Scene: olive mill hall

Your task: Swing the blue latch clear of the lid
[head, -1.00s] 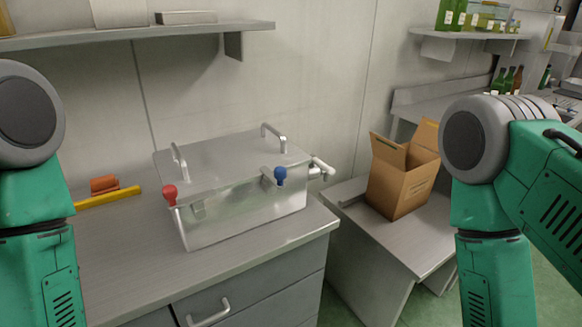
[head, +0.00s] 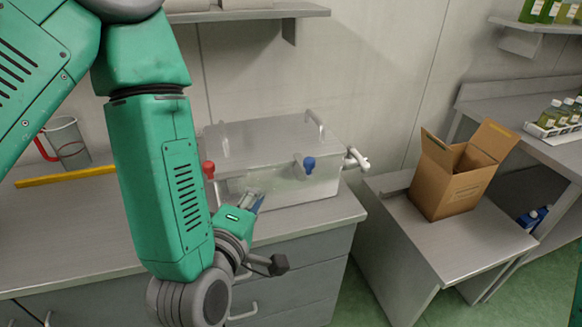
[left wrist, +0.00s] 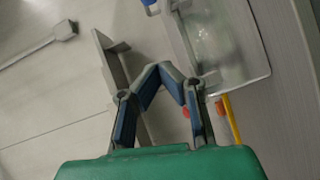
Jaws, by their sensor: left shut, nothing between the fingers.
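The metal box (head: 290,190) stands on the counter with its flat grey lid (head: 262,142) on top. The blue latch (head: 309,165) shows its round knob at the box's front edge, toward the right, over the lid's edge. A red latch (head: 208,169) is at the front left corner; its red knob also shows in the left wrist view (left wrist: 186,112). My left gripper (head: 260,201) is in front of the box, left of and below the blue knob, apart from it. In the left wrist view its fingertips (left wrist: 162,68) meet, empty. My right gripper is out of view.
A tap-like pipe (head: 356,160) sticks out at the box's right side. An open cardboard box (head: 455,185) stands on the lower bench to the right. A yellow bar (head: 65,176) and a metal jug (head: 68,145) are at the left. A shelf (head: 250,13) hangs above.

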